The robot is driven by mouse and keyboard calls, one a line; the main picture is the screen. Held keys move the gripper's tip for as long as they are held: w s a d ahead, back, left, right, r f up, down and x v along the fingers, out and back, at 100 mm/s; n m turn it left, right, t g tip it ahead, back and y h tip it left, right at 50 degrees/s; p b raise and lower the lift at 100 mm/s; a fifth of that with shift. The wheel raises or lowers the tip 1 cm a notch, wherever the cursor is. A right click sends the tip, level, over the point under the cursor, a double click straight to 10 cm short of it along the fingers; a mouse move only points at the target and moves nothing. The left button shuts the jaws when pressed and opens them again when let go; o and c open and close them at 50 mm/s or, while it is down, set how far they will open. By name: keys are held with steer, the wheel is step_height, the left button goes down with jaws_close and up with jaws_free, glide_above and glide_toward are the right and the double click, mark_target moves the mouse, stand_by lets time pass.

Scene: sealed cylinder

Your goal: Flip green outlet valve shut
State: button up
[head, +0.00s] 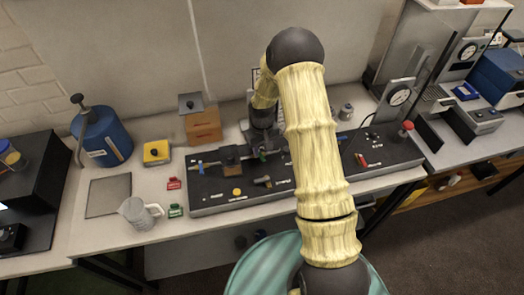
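A dark control panel (222,203) lies on the bench, with small fittings on top. A small blue-handled valve (201,167) stands at its left end. I cannot clearly make out the green outlet valve; the spot around my gripper is small and partly covered by my arm. My gripper (264,150) is dark and points down at the back middle of the panel, close to the fittings there. Its fingers are too small and dark to tell whether they are open or shut, or touching anything.
A yellow button (237,191) and a black knob (262,181) sit at the panel's front. A red-topped knob (406,128) and a gauge (399,95) stand at the right. A blue tank (103,137), a yellow box (157,152) and a jug (139,213) are at the left.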

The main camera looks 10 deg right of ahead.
mark_target(262, 156)
steer(key=shift+f+p, duration=0.4)
steer(key=shift+f, duration=1.2)
jaws_close()
